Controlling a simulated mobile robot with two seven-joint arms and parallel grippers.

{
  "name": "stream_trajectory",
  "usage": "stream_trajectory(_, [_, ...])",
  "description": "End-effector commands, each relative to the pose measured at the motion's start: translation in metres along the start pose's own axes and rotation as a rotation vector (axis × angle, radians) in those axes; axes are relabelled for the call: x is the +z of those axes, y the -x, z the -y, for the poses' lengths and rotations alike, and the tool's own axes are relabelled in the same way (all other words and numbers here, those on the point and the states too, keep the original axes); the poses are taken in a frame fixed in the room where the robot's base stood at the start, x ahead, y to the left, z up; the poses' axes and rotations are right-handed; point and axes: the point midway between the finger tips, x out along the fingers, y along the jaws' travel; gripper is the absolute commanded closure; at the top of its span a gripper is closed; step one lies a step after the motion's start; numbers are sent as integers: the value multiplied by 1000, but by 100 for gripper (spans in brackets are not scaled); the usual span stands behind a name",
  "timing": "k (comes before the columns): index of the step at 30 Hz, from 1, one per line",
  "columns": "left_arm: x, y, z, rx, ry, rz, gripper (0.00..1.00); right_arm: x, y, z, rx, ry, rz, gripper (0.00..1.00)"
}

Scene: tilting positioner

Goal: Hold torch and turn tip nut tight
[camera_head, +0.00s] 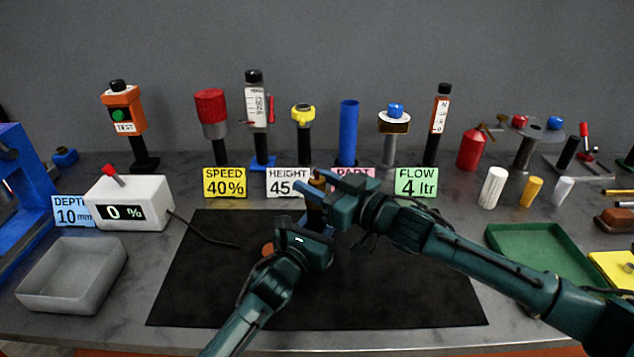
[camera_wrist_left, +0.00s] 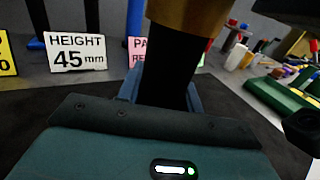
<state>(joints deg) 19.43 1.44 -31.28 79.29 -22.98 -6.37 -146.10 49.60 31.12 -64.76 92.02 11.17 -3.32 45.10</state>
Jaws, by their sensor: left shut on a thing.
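The torch stands upright above the black mat, with a dark body and a brown, copper-coloured tip nut (camera_head: 318,181) on top. My left gripper (camera_head: 314,218) is shut on the torch body. In the left wrist view the black torch body (camera_wrist_left: 172,78) rises from between the jaws, with the brown collar (camera_wrist_left: 190,14) above it, cut off by the frame. My right gripper (camera_head: 314,185) reaches in from the right at the height of the nut, its blue fingers on either side of it. Whether they touch the nut I cannot tell. My grippers hide most of the torch.
The black mat (camera_head: 200,290) is mostly clear. A grey bin (camera_head: 70,285) and a white readout box (camera_head: 128,205) stand left. A green tray (camera_head: 535,255) lies right. Label cards, including the HEIGHT card (camera_head: 288,183), and several upright tools such as the blue tube (camera_head: 348,130) line the back.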

Motion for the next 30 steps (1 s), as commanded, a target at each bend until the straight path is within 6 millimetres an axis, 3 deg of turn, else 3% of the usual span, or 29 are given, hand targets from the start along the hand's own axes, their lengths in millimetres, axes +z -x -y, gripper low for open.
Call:
stream_trajectory(3, [-1,0,0,1,-1,-2,100,0,0,0,0,0,0,50])
stream_trajectory(13, [-1,0,-1,1,0,-2,100,1,7,-1,0,0,1,50])
stream_trajectory(24, [-1,0,-1,2,1,-1,100,2,80,-1,2,-1,3,50])
stream_trajectory(30, [0,0,-1,2,1,-1,100,1,110,0,1,-1,2,50])
